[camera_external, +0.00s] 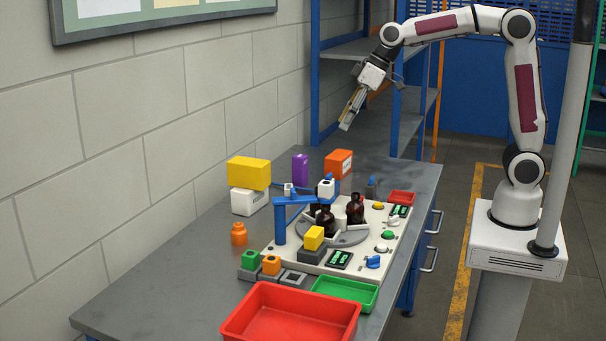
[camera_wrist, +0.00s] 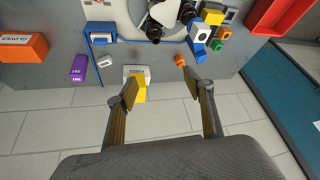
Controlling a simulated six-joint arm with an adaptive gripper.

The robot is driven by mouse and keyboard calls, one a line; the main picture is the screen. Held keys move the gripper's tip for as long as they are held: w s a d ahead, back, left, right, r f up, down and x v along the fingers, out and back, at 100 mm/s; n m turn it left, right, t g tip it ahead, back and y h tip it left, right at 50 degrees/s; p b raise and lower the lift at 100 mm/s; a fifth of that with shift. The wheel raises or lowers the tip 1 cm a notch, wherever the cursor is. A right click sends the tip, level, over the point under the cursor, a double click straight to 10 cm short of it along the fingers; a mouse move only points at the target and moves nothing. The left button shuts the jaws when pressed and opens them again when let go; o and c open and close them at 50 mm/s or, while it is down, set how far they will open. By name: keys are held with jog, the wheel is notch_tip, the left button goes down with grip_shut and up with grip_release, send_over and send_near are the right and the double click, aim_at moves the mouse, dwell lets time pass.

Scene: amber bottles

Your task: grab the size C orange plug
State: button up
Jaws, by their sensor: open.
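My gripper (camera_external: 347,122) is open and empty, high above the back of the bench. In the wrist view its two fingers (camera_wrist: 161,92) are spread apart with nothing between them. An orange cube-like plug (camera_external: 271,265) sits on a small grey block at the bench's front left, beside a green one (camera_external: 250,259). A separate rounded orange piece (camera_external: 239,233) stands alone on the bench and shows above the right finger (camera_wrist: 181,60). No size letter is readable on either orange piece.
A white machine plate (camera_external: 300,258) holds brown bottles (camera_external: 356,209) on a turntable and a blue arm (camera_external: 281,222). A yellow box (camera_external: 249,172) lies on a white box (camera_external: 249,202). Red (camera_external: 290,318) and green (camera_external: 345,291) trays stand in front. Purple (camera_external: 300,170) and orange (camera_external: 338,163) boxes stand behind.

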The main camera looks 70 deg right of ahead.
jog(key=w+a+f+n+y, duration=0.1)
jog(key=w+a+f, duration=0.3)
jog(key=w, duration=0.3)
jog(key=w+a+f+n, duration=0.1)
jog(key=w+a+f, duration=0.3)
jog(key=w, duration=0.3)
jog(key=n+y, duration=0.1)
send_near(239, 223)
jog(key=w+f, duration=0.1)
jog(key=w, duration=0.1)
jog(key=shift+a+f+n+g, duration=0.3)
jog(key=shift+a+f+g, duration=0.05)
jog(key=shift+f+g, duration=0.15)
jog(key=shift+x, duration=1.3)
jog(key=shift+a+f, duration=0.1)
jog(key=shift+x, duration=1.35)
jog(key=shift+a+x, duration=0.2)
jog(key=shift+x, duration=0.9)
jog(key=shift+s, duration=0.15)
